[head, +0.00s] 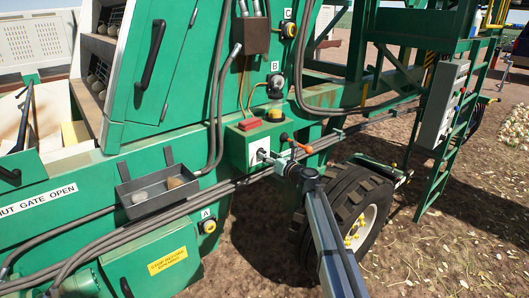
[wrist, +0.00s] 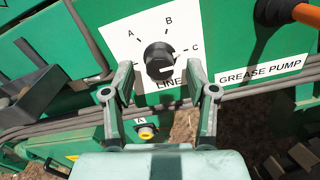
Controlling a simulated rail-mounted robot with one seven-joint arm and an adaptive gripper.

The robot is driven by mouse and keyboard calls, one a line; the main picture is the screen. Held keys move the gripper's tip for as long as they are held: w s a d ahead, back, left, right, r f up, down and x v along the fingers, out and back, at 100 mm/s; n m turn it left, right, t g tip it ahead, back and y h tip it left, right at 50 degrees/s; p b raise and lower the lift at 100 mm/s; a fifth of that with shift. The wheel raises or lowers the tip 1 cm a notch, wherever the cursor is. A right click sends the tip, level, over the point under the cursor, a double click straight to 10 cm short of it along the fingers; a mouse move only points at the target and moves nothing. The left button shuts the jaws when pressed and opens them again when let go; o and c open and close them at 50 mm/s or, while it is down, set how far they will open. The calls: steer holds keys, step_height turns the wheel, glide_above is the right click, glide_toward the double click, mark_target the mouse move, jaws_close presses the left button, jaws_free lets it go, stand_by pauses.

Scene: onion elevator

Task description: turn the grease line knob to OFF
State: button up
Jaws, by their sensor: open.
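The grease line knob (wrist: 159,58) is a round black knob on a white dial plate (wrist: 128,52) in the wrist view. The letters A, B and C run around it from upper left to right. "LINE" is partly readable below, and no OFF mark is visible. A pale mark shows on the knob's lower right, but I cannot tell exactly where it points. My gripper (wrist: 159,70) is open, its fingers at the knob's lower left and lower right with nothing between them gripped. In the head view my gripper (head: 274,160) is close to the dial plate (head: 256,148).
An orange-handled lever (wrist: 306,14) beside the "GREASE PUMP" label (wrist: 262,69) is right of the dial; its handle also shows in the head view (head: 298,144). A grey tray (head: 157,190) hangs to the left. Pipes (head: 235,184) run below, and a large tyre (head: 345,205) stands at the right.

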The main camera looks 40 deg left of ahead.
steer(key=shift+w+a, duration=0.2)
steer(key=shift+a, duration=1.05)
steer(key=shift+c, duration=0.3)
jaws_close()
